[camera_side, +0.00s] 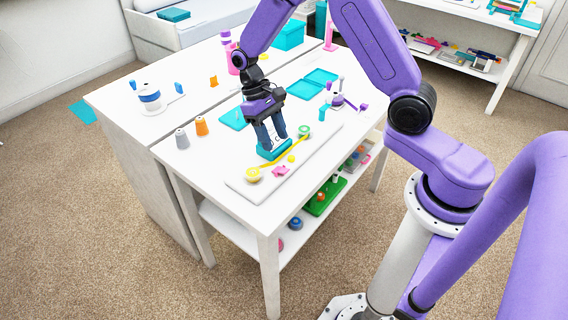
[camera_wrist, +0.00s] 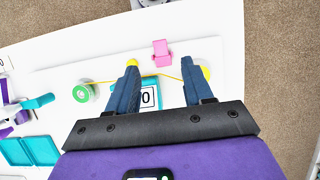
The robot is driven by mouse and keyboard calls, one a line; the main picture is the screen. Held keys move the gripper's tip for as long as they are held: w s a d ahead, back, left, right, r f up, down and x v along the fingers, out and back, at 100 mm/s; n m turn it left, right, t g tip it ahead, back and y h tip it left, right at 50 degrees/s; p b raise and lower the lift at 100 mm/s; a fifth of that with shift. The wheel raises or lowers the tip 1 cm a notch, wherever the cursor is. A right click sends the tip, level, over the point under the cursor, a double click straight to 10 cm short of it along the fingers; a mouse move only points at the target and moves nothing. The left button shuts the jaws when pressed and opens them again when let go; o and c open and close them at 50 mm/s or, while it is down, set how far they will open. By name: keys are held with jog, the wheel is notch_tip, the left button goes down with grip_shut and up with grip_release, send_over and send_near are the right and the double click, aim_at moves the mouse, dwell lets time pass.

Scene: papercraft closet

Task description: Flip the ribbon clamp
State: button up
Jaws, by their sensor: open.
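A teal block with a white label (camera_side: 270,154), which looks like the ribbon clamp, sits at the yellow ribbon on a white board. It also shows in the wrist view (camera_wrist: 149,84), partly hidden by my gripper. The yellow ribbon (camera_side: 276,162) runs between a yellow spool (camera_side: 253,175) and a green spool (camera_side: 304,131). My gripper (camera_side: 274,143) points down at the teal block. In the wrist view its two fingers (camera_wrist: 158,66) are spread apart, with the block showing between them. I cannot tell whether a finger touches it.
A pink piece (camera_side: 280,171) and a small yellow piece (camera_side: 291,158) lie on the white board (camera_side: 240,185) near the ribbon. Orange (camera_side: 201,126) and grey (camera_side: 182,139) cones, teal trays (camera_side: 304,90) and a purple-and-white tool (camera_side: 338,101) stand around. The front left tabletop is mostly clear.

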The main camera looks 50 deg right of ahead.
aim_at(286, 170)
jog(key=x, duration=0.9)
jog(key=shift+f, duration=0.1)
